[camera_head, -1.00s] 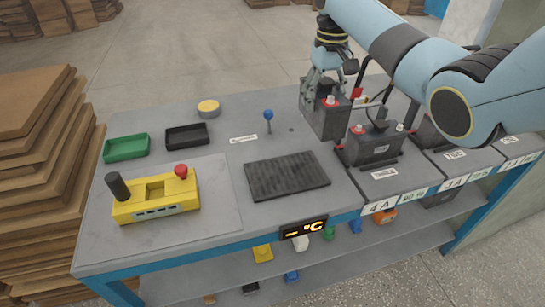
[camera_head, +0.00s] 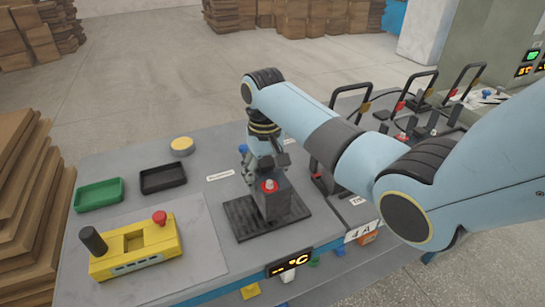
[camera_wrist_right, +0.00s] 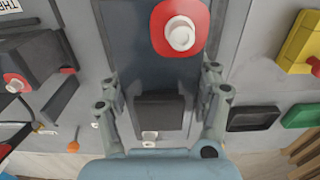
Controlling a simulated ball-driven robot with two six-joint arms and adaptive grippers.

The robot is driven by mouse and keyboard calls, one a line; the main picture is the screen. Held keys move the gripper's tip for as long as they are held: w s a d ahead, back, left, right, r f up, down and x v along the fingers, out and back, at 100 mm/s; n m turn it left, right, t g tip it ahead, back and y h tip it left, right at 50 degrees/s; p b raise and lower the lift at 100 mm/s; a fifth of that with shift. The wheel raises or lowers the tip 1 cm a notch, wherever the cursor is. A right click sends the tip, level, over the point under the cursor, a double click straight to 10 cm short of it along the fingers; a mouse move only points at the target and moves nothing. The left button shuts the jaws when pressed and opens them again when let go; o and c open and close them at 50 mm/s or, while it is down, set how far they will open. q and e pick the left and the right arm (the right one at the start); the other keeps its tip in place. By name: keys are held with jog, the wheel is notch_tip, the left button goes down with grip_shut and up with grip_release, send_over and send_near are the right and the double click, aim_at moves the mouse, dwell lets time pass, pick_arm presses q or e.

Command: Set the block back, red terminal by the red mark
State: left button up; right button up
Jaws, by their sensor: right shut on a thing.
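The dark battery block (camera_head: 275,204) stands upright over the black ribbed mat (camera_head: 240,222); I cannot tell whether it touches the mat. My right gripper (camera_head: 266,162) is shut on the block from above. In the right wrist view my gripper (camera_wrist_right: 160,98) has a finger on each side of the block (camera_wrist_right: 134,50). Its red terminal (camera_wrist_right: 180,32) is at the top of that view, on the side away from the gripper base, and a pale terminal (camera_wrist_right: 149,139) is near the base. The red terminal (camera_head: 269,185) faces the front in the head view. I cannot clearly pick out the red mark. My left gripper is out of view.
The battery rows with black handles (camera_head: 418,90) lie to the right, partly hidden by my right arm. The label 4A (camera_head: 361,232) is on the front edge. A yellow control box (camera_head: 135,248), a green tray (camera_head: 99,195) and a black tray (camera_head: 163,178) stand left.

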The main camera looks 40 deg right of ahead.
aim_at(265, 161)
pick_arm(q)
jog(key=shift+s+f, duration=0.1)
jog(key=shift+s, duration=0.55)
pick_arm(e)
jog(key=shift+w+f, duration=0.1)
jog(key=shift+f, duration=1.8)
jog(key=o, duration=1.7)
jog(key=shift+s+f, duration=0.2)
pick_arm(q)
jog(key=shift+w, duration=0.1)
pick_arm(e)
jog(key=shift+o, duration=0.2)
notch_tip(265, 161, up, 12)
jog(key=shift+r+p, duration=0.1)
jog(key=shift+p, duration=0.2)
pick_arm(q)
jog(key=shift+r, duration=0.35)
